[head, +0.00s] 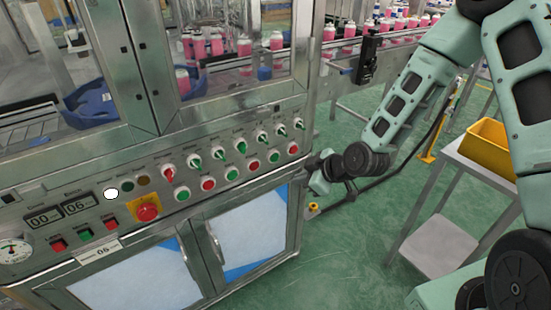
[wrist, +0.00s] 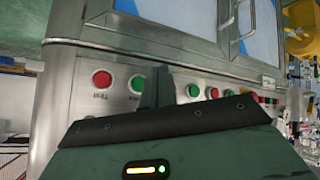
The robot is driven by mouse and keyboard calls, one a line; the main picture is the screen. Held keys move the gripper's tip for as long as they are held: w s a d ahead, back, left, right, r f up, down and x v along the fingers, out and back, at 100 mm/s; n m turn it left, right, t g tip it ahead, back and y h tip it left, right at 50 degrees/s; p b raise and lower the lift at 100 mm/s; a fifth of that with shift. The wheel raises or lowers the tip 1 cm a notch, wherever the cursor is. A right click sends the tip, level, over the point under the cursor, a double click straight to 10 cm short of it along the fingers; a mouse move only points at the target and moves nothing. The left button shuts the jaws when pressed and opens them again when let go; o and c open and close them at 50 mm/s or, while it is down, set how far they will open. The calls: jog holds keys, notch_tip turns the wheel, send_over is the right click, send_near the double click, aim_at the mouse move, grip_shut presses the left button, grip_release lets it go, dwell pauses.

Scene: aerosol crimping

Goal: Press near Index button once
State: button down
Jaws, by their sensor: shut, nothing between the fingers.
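The control panel has a lower row of alternating red and green push buttons. In the head view its right end shows a red button (head: 293,149) and a green button (head: 274,157). The wrist view, seen upside down, shows the red end button (wrist: 101,79), labelled like "TEST", and a green button (wrist: 137,83) beside the fingers. The green button's label is partly hidden and I cannot confirm it reads Index. My gripper (head: 316,178) is just off the panel's right end; in the wrist view its shut fingers (wrist: 156,82) are empty and cover part of the row. Contact cannot be told.
Selector switches (head: 281,130) sit above the buttons. A red emergency stop (head: 147,209) is on the left of the panel. Metal cabinet doors (head: 240,235) lie below. A table with a yellow bin (head: 487,148) stands right; the green floor between is open.

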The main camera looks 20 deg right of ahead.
aim_at(274, 162)
jog(key=w+a, duration=0.2)
jog(key=w, duration=0.5)
jog(key=shift+w+a, duration=0.2)
jog(key=shift+w, duration=0.15)
dwell(1.8)
jog(key=shift+w+a, duration=0.15)
jog(key=shift+w, duration=0.1)
jog(key=shift+w+a+b, duration=0.1)
jog(key=shift+w+b, duration=0.2)
jog(key=shift+w, duration=0.1)
dwell(0.7)
jog(key=shift+s, duration=0.15)
jog(key=shift+s+d, duration=0.25)
jog(key=shift+s, duration=0.4)
jog(key=s, duration=0.1)
jog(key=s+d, duration=0.1)
jog(key=s, duration=0.2)
jog(key=shift+s+d, duration=0.25)
jog(key=shift+s, duration=0.1)
